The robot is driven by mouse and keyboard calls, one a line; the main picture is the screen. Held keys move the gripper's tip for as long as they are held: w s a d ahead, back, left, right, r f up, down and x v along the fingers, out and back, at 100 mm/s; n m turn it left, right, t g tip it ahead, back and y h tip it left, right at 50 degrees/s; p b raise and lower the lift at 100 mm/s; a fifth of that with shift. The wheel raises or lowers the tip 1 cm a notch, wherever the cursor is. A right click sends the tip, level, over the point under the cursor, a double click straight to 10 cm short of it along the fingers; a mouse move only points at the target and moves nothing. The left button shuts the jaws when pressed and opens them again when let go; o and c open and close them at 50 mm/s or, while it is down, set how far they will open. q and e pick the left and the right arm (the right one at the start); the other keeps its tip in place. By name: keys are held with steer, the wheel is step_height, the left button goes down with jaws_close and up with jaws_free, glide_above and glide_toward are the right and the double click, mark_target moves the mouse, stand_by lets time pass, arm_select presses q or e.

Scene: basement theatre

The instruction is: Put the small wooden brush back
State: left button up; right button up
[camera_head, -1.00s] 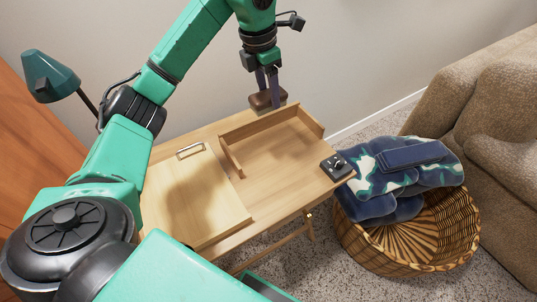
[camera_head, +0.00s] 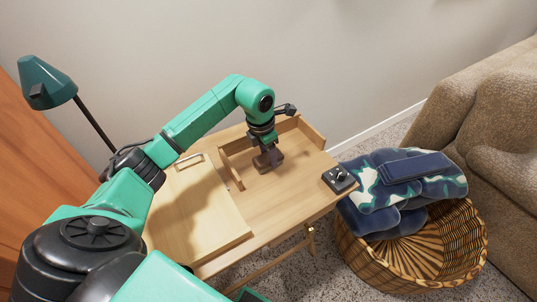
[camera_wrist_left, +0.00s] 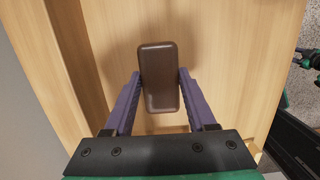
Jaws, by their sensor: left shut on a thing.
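The small wooden brush (camera_head: 264,164) has a dark brown, rounded block. My left gripper (camera_head: 268,154) points down and is shut on it. In the left wrist view the brush (camera_wrist_left: 160,92) sits between the two purple fingers (camera_wrist_left: 160,80), over pale wood. The brush is low inside the raised edges of the wooden table (camera_head: 274,205), near the back rim. I cannot tell whether it touches the surface. The underside of the brush is hidden.
A light wooden panel with a handle (camera_head: 190,208) covers the table's left part. A small black device (camera_head: 338,179) sits at the right corner. A wicker basket (camera_head: 425,262) with a blue patterned blanket (camera_head: 400,185) stands right, before a brown sofa (camera_head: 490,120). A green lamp (camera_head: 48,82) stands left.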

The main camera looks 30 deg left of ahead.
mark_target(263, 159)
arm_select(q)
steer(key=o, duration=1.3)
steer(key=shift+f, duration=0.1)
steer(key=r, duration=0.4)
steer(key=s+r, duration=0.1)
steer(key=r, duration=0.3)
steer(key=a+r+p, duration=0.1)
steer(key=r, duration=0.3)
steer(key=shift+s+r, duration=0.1)
steer(key=shift+s, duration=0.2)
steer(key=shift+d, duration=0.1)
